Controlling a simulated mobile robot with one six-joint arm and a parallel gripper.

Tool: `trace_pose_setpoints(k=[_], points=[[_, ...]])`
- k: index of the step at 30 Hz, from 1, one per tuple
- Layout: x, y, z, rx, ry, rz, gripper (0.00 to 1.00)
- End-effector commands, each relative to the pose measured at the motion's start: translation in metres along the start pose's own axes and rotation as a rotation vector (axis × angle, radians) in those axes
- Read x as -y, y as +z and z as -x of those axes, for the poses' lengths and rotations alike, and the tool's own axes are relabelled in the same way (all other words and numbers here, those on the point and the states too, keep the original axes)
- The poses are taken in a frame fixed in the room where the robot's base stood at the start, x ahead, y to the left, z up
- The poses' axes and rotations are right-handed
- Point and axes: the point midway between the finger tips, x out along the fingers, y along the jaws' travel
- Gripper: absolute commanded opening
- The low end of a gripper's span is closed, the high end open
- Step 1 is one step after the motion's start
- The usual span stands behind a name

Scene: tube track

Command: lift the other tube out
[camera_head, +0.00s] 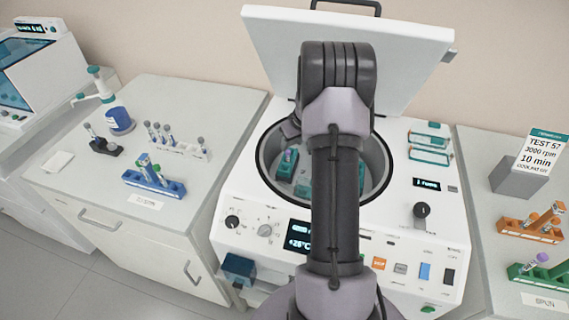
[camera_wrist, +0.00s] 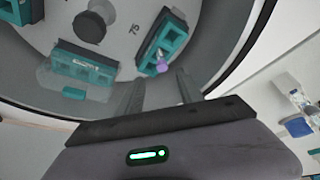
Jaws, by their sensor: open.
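A tube with a purple cap (camera_wrist: 161,67) sits in a teal bucket (camera_wrist: 168,38) of the centrifuge rotor. The tube also shows in the head view (camera_head: 291,154), inside the open centrifuge bowl (camera_head: 262,163), left of my arm. My gripper (camera_wrist: 160,78) is open and empty in the wrist view. Its fingertips lie to either side of the purple cap in the picture; I cannot tell how far above it they are. A second teal bucket (camera_wrist: 82,66) left of it shows no tube. My arm hides part of the bowl in the head view.
The centrifuge lid (camera_head: 410,45) stands open behind my arm. The left bench carries a blue rack (camera_head: 150,184) and a white rack (camera_head: 190,151) with tubes. Orange (camera_head: 520,231) and green (camera_head: 530,274) racks stand on the right bench. The bowl wall is close to my gripper.

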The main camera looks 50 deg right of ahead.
Motion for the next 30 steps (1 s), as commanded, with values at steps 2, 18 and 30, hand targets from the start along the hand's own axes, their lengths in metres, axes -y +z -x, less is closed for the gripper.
trace_pose_setpoints(k=[2, 18, 30], points=[[0.0, 0.0, -0.011, 0.0, 0.0, -0.001, 0.44], [0.004, 0.004, -0.066, -0.001, 0.0, 0.0, 0.44], [0.004, 0.004, -0.065, 0.0, 0.0, 0.0, 0.0]])
